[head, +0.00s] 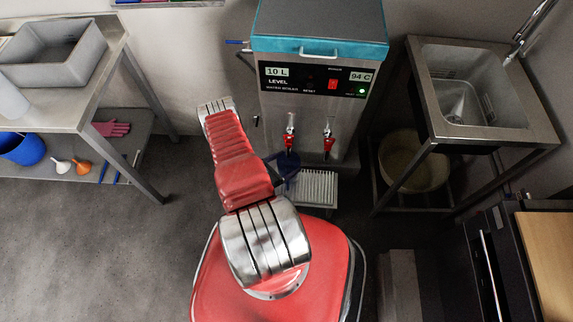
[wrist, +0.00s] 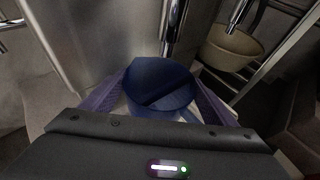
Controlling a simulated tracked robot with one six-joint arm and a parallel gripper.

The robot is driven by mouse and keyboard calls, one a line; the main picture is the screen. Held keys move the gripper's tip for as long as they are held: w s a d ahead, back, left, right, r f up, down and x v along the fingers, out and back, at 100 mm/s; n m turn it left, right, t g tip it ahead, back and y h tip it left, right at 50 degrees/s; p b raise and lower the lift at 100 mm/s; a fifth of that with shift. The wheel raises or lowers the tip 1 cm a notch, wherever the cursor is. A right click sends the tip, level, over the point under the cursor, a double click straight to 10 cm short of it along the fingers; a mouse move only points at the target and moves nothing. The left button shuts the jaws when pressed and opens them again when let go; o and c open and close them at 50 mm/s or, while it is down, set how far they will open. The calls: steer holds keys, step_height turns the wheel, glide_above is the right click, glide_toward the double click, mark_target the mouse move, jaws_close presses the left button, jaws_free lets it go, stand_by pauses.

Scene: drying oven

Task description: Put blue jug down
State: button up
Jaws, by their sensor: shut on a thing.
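The blue jug (wrist: 160,84) sits between the two fingers of my gripper (wrist: 155,100) in the wrist view, with its open top towards the camera. My gripper is shut on it. In the head view the jug (head: 288,160) shows only in part, behind my red arm, under the left tap of the water boiler (head: 318,105). A grey ribbed drip tray (head: 318,188) lies just below and to the right of it. I cannot tell whether the jug touches the tray.
A sink (head: 475,85) on a steel stand is at the right, with a beige bowl (head: 415,162) below. A steel table (head: 70,100) at the left carries a grey bin (head: 55,55). A black unit (head: 485,265) stands at lower right. Floor is clear at lower left.

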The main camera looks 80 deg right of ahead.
steer(key=o, duration=1.4)
steer(key=shift+f, duration=0.1)
steer(key=shift+o, duration=0.2)
steer(key=v, duration=1.2)
steer(key=shift+d, duration=0.1)
